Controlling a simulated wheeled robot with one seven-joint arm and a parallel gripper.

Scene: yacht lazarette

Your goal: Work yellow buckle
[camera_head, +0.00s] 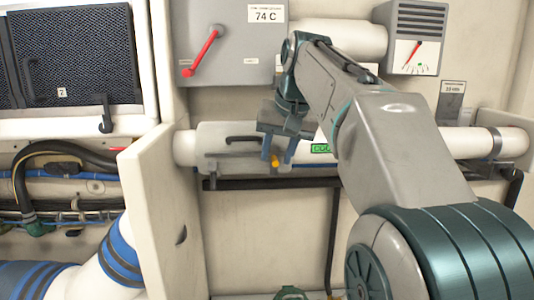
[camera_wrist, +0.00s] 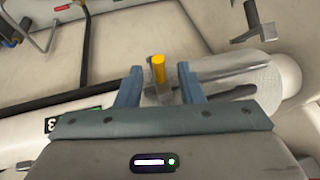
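The yellow buckle (camera_head: 275,160) is a small yellow piece on the grey latch of the white pipe cover in the head view. In the wrist view the yellow buckle (camera_wrist: 158,68) stands between my two blue-grey fingers, with a gap on each side. My gripper (camera_head: 279,153) is open in front of the pipe, and its fingers show close to the buckle. In the wrist view my gripper (camera_wrist: 160,72) has its fingers apart and holds nothing. I cannot tell how far beyond the fingertips the buckle lies.
A black lever handle (camera_head: 242,139) sits on the cover just above the latch. A black rail (camera_head: 300,182) runs below the pipe. A grey box with a red lever (camera_head: 203,52) and a gauge (camera_head: 413,52) are above. A white panel (camera_head: 165,210) juts out at left.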

